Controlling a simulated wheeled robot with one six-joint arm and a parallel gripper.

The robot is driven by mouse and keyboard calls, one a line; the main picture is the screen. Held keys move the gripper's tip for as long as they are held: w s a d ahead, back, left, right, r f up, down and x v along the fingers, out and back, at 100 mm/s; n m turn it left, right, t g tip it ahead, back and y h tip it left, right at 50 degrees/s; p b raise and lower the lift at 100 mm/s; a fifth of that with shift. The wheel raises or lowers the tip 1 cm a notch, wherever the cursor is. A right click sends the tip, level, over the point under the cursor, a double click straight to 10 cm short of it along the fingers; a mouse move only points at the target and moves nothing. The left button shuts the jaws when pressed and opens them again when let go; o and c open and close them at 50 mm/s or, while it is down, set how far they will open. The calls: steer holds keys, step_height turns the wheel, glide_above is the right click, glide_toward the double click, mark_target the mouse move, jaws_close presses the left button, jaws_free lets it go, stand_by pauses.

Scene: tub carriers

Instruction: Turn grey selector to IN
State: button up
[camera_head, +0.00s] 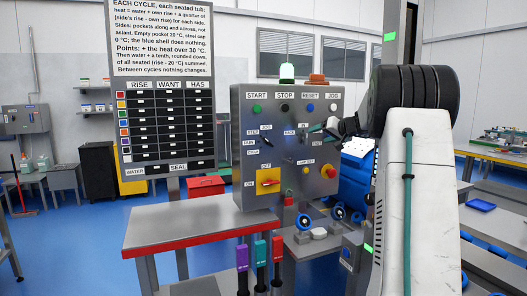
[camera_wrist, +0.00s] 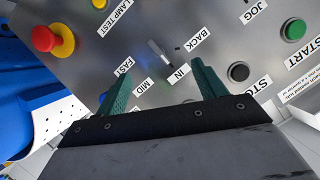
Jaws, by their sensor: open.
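The grey selector (camera_wrist: 159,50) is a small slim lever on the grey panel in the wrist view, close to the labels BACK, IN, MID and FAST. Its bar is slanted; I cannot tell for sure which label it points at. My gripper (camera_wrist: 161,87) is open, with its two green fingers apart, one on the MID and FAST side and one beside IN. The selector lies beyond and between the fingertips, and nothing is held. In the head view my gripper (camera_head: 338,128) is at the right part of the control panel (camera_head: 243,150), and the selector is too small to make out clearly.
The panel also carries a green START button (camera_wrist: 294,29), a black STOP button (camera_wrist: 238,72), a red emergency button (camera_wrist: 45,38) on yellow, and a yellow-backed red switch (camera_head: 268,182). A red-edged table (camera_head: 190,228) stands below left.

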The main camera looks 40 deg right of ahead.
steer(key=s+a+n+g+y, duration=0.1)
steer(key=s+a+g+y, duration=0.1)
steer(key=a, duration=1.4)
steer(key=s+a+f+n+g+y, duration=0.1)
steer(key=s+a+n+g+y, duration=0.1)
steer(key=a, duration=1.3)
steer(key=shift+s+a+n+g, duration=0.3)
steer(key=shift+s+a+g, duration=0.15)
steer(key=shift+g, duration=0.15)
steer(key=shift+d, duration=0.1)
steer(key=s+a+f+n+g+h, duration=0.1)
steer(key=s+a+f, duration=0.4)
steer(key=s, duration=0.6)
steer(key=s+a+f+n+g+h, duration=0.1)
steer(key=s+a+f+g, duration=0.3)
steer(key=s+a, duration=0.4)
steer(key=s+a+f+n+g+h, duration=0.1)
steer(key=s+a+f, duration=0.5)
steer(key=s, duration=0.9)
steer(key=shift+a+g+h, duration=0.3)
steer(key=shift+a+g, duration=0.05)
steer(key=shift+g, duration=0.35)
